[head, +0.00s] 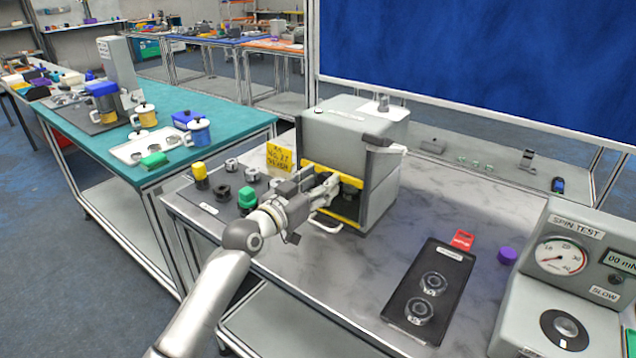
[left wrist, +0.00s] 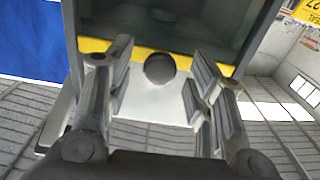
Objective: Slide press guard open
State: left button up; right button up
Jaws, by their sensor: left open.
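The press (head: 352,135) is a grey box on the marble-topped bench, with a yellow-edged front opening (head: 331,192). I take the guard to be the yellow-edged front part, but my gripper and forearm hide some of it. My left gripper (head: 328,188) is at the press front, open and empty. In the left wrist view, the open fingers of my left gripper (left wrist: 160,62) stand either side of a dark round knob (left wrist: 160,69), in front of a yellow strip (left wrist: 145,58). I cannot tell whether a finger touches it. My right gripper is not in view.
A white loop handle (head: 326,226) sticks out low at the press front. Small parts and a yellow sign (head: 279,158) stand left of the press. A black tray (head: 430,290) with two round parts and a spin tester (head: 570,270) are to the right. Marble between is clear.

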pick_arm(q)
jog(key=c, duration=0.7)
grip_shut()
notch_tip(320, 180, up, 9)
jog(key=p, duration=0.6)
jog(key=shift+r, duration=0.15)
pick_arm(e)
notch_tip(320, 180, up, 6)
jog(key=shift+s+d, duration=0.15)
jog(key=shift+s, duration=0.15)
pick_arm(q)
jog(key=o, duration=0.7)
grip_release()
jog(key=shift+f, duration=0.2)
jog(key=v, duration=1.2)
